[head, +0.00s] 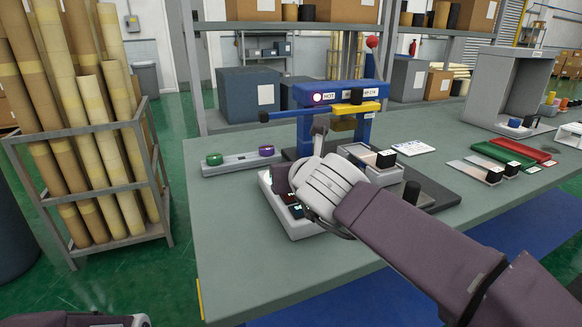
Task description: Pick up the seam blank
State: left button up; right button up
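No object in view can be surely told as the seam blank. A white tray (290,226) near the middle of the bench holds small dark pieces (296,211) with pale marks, partly covered by my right gripper. My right gripper (305,190) reaches in from the right, over the tray. Its white body hides its fingertips, so I cannot see whether it holds or touches a piece. My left gripper is not in view; only part of my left arm shows at the bottom left edge.
A blue press with a lit "HOT" label (324,97) stands just behind the tray. A grey strip with green and purple round parts (240,161) lies left of it. Green and red pieces (510,150) lie at right. The bench's (235,250) front left is clear. A rack of rolls (110,184) stands left.

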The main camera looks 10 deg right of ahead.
aim_at(384, 161)
jog(key=k, duration=1)
